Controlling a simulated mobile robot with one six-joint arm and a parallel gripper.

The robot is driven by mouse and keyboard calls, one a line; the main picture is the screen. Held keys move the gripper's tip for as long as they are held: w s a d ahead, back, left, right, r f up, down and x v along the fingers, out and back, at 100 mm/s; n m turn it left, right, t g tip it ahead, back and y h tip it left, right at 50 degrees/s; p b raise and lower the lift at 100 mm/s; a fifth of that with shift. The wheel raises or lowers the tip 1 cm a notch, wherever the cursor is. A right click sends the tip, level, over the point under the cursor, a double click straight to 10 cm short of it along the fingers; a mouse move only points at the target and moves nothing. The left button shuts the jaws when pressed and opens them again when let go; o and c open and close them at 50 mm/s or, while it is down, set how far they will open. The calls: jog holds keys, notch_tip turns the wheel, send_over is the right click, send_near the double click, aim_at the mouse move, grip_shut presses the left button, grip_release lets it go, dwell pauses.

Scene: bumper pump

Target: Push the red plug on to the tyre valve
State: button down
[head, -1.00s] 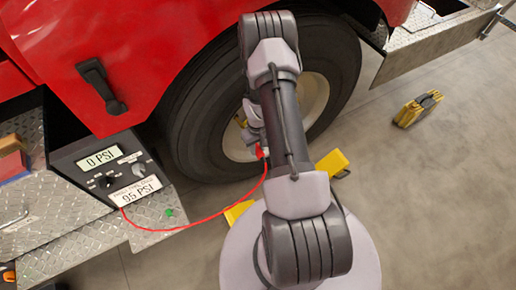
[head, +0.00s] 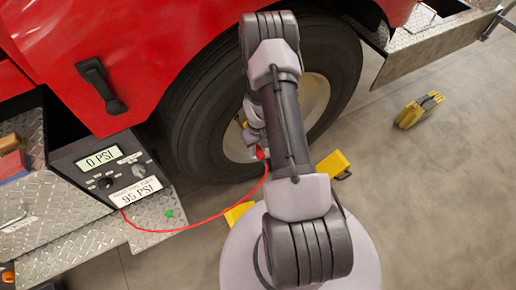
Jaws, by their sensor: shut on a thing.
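The red plug (head: 261,153) is at the end of a red hose (head: 215,216) in front of the wheel's cream hub. My gripper (head: 258,146) is at the plug, partly hidden behind my own arm, and is shut on it. The tyre (head: 205,125) is large and black, on a red truck. The tyre valve is hidden behind my arm and gripper, so I cannot tell whether the plug touches it. The pump box (head: 110,170) at the left reads 0 PSI on its display, with a 95 PSI label below.
Yellow chocks (head: 333,164) stand by the tyre, with another yellow folded chock (head: 419,109) on the floor at the right. The truck's red body (head: 150,45) overhangs the tyre. A diamond-plate step (head: 75,235) lies at the left.

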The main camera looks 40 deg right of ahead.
jog(key=shift+w+d, duration=0.1)
jog(key=shift+w, duration=0.3)
dwell(0.3)
jog(key=c, duration=1.1)
grip_release()
jog(key=shift+o, duration=0.2)
notch_tip(320, 180, up, 18)
jog(key=f+p, duration=0.1)
jog(key=p, duration=0.5)
jog(key=w+a+r+t+b, duration=0.1)
jog(key=a+r, duration=0.4)
jog(key=r, duration=0.5)
jog(key=w+a+r+t, duration=0.1)
jog(key=a+r, duration=0.5)
jog(key=r, duration=0.3)
jog(key=s+a+r+m+t+y+b, duration=0.1)
jog(key=s+a+r+t+y, duration=0.1)
jog(key=s+a+r, duration=1)
jog(key=s+a+t, duration=0.1)
jog(key=s+a, duration=0.3)
jog(key=shift+a+r+m+t, duration=0.3)
jog(key=shift+r+m+t, duration=0.05)
jog(key=shift+m+t, duration=0.05)
